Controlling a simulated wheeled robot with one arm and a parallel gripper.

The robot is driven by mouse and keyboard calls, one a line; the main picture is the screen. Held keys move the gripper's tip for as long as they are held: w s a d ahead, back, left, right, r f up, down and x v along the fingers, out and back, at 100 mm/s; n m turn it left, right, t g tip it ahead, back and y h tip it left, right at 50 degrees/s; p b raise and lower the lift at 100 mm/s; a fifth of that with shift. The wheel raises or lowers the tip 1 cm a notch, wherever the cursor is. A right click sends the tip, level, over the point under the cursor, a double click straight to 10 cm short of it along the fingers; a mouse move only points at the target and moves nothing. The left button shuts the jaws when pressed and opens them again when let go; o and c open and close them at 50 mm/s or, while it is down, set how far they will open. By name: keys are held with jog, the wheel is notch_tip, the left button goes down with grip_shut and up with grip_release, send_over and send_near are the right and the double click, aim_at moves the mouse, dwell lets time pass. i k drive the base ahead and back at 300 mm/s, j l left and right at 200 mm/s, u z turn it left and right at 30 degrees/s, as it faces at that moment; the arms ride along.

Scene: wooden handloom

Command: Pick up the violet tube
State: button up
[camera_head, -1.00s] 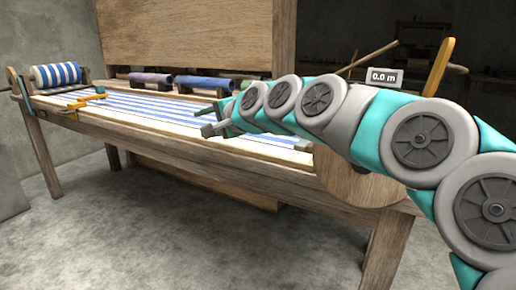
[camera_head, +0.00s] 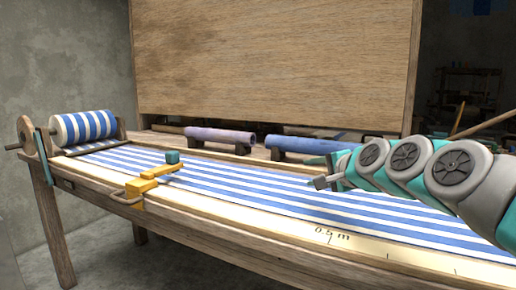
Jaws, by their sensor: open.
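The violet tube (camera_head: 220,136) lies level on small dark supports on the shelf behind the striped cloth, left of the picture's middle. A blue tube (camera_head: 310,145) lies on similar supports to its right. My gripper (camera_head: 322,183) is over the striped cloth, to the right of the violet tube and nearer to me. It is open, with nothing seen between its fingers. My arm hides the right part of the shelf, where no third tube shows.
The loom's striped cloth (camera_head: 240,183) spans the frame. A striped roll (camera_head: 84,127) is at the left end. A large wooden panel (camera_head: 270,60) stands behind the tubes.

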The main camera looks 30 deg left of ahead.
aim_at(247, 140)
jog(key=j+z, duration=0.15)
jog(key=j, duration=0.3)
jog(key=j+z, duration=0.1)
jog(key=j, duration=0.35)
jog(key=j+z, duration=0.15)
jog(key=j, duration=0.3)
jog(key=k+j+z, duration=0.15)
jog(key=j, duration=0.25)
jog(key=k+j+z, duration=0.1)
jog(key=j, duration=0.35)
jog(key=k+j+z, duration=0.15)
jog(key=j, duration=0.25)
jog(key=j+z, duration=0.15)
jog(key=j, duration=0.3)
jog(key=k+j+z, duration=0.15)
jog(key=j, duration=0.3)
jog(key=k+j+z, duration=0.1)
jog(key=j, duration=0.3)
jog(key=k+j+z, duration=0.15)
jog(key=j, duration=0.25)
jog(key=k+j+z, duration=0.25)
jog(key=k+j, duration=0.2)
jog(key=j, duration=0.25)
jog(key=i+j, duration=0.2)
jog(key=j, duration=0.2)
